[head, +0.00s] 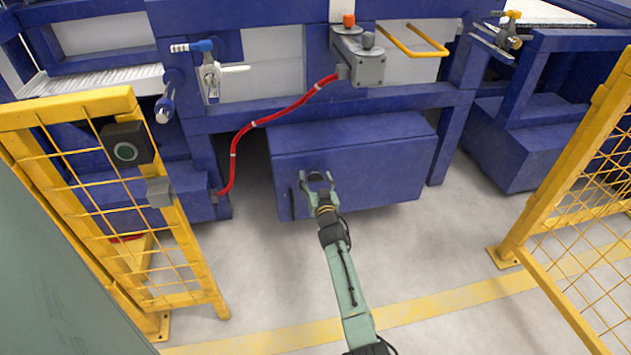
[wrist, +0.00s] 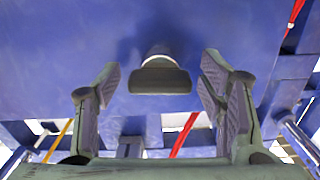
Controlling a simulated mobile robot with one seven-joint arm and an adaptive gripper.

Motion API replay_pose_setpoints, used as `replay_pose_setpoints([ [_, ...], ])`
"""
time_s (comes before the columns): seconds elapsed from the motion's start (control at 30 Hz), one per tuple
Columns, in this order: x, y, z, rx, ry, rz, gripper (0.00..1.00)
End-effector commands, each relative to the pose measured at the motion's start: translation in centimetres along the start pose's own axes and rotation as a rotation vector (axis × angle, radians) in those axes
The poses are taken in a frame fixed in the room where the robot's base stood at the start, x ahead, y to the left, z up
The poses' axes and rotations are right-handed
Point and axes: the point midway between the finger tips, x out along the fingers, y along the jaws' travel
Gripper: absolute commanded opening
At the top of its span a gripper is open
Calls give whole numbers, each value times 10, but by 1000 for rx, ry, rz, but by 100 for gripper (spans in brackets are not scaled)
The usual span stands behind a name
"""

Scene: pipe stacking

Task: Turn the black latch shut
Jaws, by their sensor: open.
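The black latch (wrist: 160,82) shows in the wrist view as a short dark bar on a pale round stub. It stands out from the blue face of a box (head: 390,165). The bar lies level across the wrist picture. My gripper (head: 317,177) is at the front of the box in the head view. In the wrist view my gripper (wrist: 160,72) is open, one finger on each side of the latch, with a clear gap to both of its ends. In the head view I cannot make out the latch; my gripper covers that area.
A red hose (head: 264,121) runs from a grey fitting (head: 366,66) down past the box's left side. Yellow mesh fences stand at the left (head: 177,215) and right (head: 555,195). A dark button box (head: 127,143) hangs on the left fence. The floor between the fences is clear.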

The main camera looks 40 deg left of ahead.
Motion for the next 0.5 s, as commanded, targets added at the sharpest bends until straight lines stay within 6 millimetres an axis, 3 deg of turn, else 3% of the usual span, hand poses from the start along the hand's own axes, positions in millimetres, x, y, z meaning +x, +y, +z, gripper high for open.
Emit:
replay_pose_setpoints([
  [0.07, 0, 0, 0, 0, 0, 0, 63],
  [0.5, 0, 0, 0, -1, 0, 0, 33],
])
